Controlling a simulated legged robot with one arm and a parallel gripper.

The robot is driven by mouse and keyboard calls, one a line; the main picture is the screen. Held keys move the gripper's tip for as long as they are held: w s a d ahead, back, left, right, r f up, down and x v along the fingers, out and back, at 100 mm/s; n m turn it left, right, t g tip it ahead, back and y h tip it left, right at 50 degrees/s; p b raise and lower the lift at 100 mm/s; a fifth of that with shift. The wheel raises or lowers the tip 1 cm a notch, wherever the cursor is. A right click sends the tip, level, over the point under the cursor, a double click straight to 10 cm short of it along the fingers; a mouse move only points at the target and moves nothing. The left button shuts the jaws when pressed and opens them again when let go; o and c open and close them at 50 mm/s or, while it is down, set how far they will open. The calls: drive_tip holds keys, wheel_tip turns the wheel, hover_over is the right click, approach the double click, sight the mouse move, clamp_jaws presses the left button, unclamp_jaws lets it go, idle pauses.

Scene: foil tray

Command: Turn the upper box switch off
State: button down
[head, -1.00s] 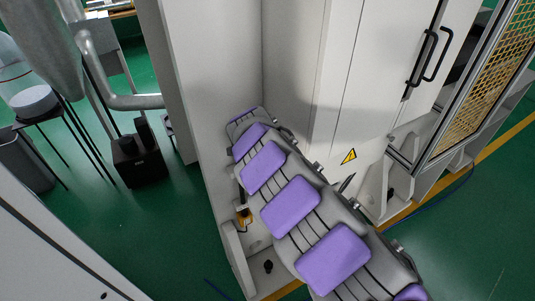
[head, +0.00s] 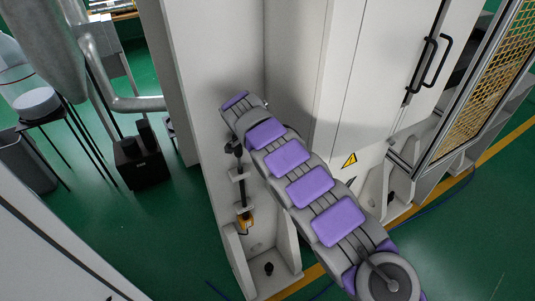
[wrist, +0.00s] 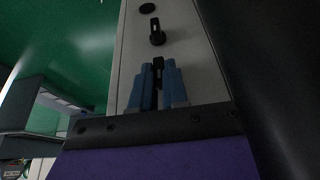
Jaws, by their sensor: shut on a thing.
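In the wrist view, a narrow light grey box face (wrist: 135,50) carries black rotary switches. One black switch handle (wrist: 156,33) stands clear beyond the fingers. My gripper (wrist: 159,72) has blue fingers, shut on a second black switch handle (wrist: 158,63), which shows only in part between them. I cannot tell which of these is the upper box switch. In the head view, my purple and grey arm reaches to the side of the white cabinet (head: 292,70); the fingers and switches are hidden there.
A round black part (wrist: 147,8) sits at the far end of the box face. The cabinet has black door handles (head: 418,65) and a yellow warning sign (head: 349,160). A mesh fence (head: 480,75) stands at the right. Green floor (head: 480,230) is clear at the lower right.

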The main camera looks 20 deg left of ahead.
drive_tip(key=shift+a+f, duration=0.1)
idle(0.6)
drive_tip(key=c, duration=1.1)
unclamp_jaws()
drive_tip(key=shift+a, duration=0.15)
drive_tip(key=shift+c, duration=0.2)
drive_tip(key=p+v, duration=0.4)
drive_tip(key=v, duration=1.3)
drive_tip(key=shift+a+p, duration=0.3)
drive_tip(key=shift+w, duration=0.1)
